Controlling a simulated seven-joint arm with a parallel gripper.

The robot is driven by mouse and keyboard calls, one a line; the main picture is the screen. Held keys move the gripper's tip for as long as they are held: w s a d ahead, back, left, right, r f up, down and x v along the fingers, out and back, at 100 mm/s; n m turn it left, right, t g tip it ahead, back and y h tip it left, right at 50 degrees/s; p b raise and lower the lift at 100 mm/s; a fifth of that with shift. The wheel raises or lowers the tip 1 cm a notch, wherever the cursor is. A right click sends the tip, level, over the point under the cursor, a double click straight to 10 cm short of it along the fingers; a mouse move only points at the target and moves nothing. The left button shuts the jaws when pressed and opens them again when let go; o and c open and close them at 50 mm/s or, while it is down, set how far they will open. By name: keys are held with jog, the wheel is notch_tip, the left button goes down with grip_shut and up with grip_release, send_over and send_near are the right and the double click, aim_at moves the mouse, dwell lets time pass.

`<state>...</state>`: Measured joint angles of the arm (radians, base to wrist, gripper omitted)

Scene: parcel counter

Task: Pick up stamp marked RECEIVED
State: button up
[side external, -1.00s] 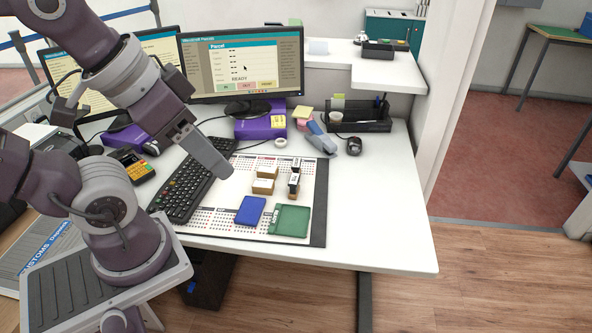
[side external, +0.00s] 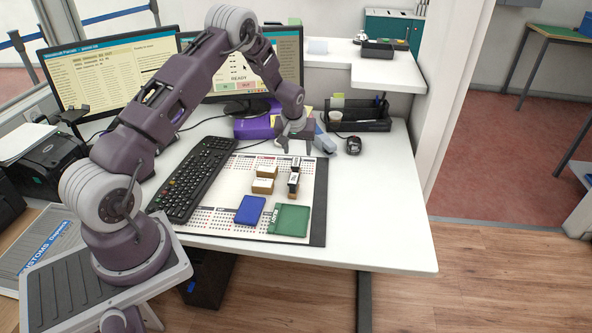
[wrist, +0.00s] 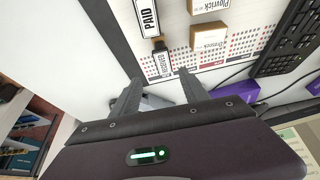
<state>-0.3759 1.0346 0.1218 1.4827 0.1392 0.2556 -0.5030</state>
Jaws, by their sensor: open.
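The stamp marked RECEIVED (wrist: 162,64) stands on the desk mat, its label readable in the wrist view. It also shows small in the side view (side external: 296,163), behind the stamp marked PAID (side external: 293,181). The PAID stamp (wrist: 148,18) is farther from my fingers in the wrist view. My gripper (side external: 296,150) points down over the back part of the mat. In the wrist view its two fingers (wrist: 160,90) are apart with nothing held between them. The RECEIVED stamp lies just beyond the fingertips, apart from them.
Two small labelled boxes (side external: 264,179) stand left of the stamps. A blue pad (side external: 250,210) and a green pad (side external: 289,220) lie at the mat's front. The keyboard (side external: 195,180) is left; a black organizer (side external: 365,118) stands behind. The right desk side is clear.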

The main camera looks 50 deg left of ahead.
aim_at(296, 168)
jog(key=x, duration=0.3)
jog(key=s+x, duration=0.1)
jog(key=x, duration=0.6)
jog(key=shift+s+f, duration=0.15)
jog(key=shift+f, duration=0.35)
jog(key=shift+c, duration=0.4)
grip_shut()
